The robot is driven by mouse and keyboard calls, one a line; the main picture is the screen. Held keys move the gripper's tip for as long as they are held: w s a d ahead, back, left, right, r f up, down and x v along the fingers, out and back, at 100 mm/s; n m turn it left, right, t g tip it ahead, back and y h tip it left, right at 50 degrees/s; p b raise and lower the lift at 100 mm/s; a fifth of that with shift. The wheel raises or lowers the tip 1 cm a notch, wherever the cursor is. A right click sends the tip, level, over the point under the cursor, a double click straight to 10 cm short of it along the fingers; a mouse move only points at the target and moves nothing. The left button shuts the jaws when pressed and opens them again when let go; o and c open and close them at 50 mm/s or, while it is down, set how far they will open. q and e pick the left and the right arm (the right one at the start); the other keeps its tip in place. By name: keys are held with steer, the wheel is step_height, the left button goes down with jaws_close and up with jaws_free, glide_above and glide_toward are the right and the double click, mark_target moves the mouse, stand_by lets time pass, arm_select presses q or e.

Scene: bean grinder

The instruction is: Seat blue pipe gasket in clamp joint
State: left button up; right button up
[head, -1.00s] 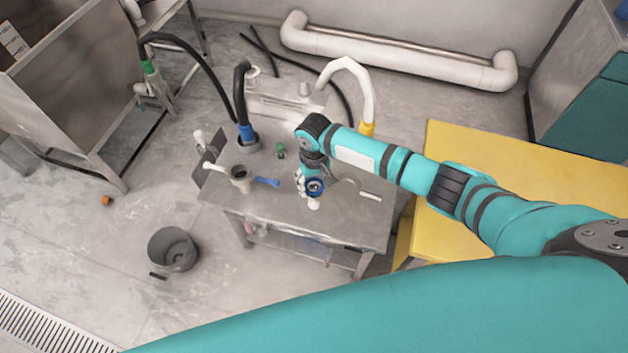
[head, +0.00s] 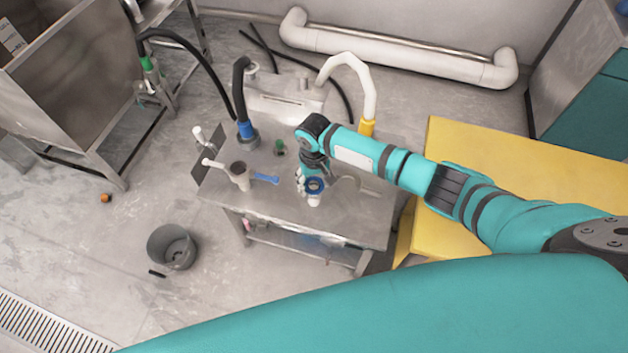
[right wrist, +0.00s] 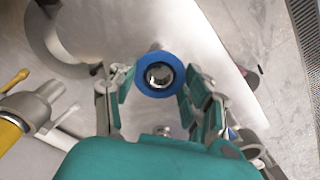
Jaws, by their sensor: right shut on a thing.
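My right gripper (head: 313,181) is over the metal table, shut on the blue gasket (head: 315,186), a ring. In the right wrist view the blue ring (right wrist: 160,57) sits between the two fingers of my right gripper (right wrist: 158,82). A shiny round metal opening (right wrist: 160,76) shows through its middle. A pale upright part (head: 314,201) shows just below the ring in the head view. I cannot tell whether it is the clamp joint, or whether the ring touches it. A curved grey piece (head: 347,183) lies right of the gripper. My left gripper is out of view.
A grey bucket (head: 172,247) stands on the floor. The table's front right is clear.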

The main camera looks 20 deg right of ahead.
steer(key=shift+f, duration=0.35)
steer(key=o, duration=0.9)
step_height(320, 180, up, 12)
steer(key=shift+r, duration=0.1)
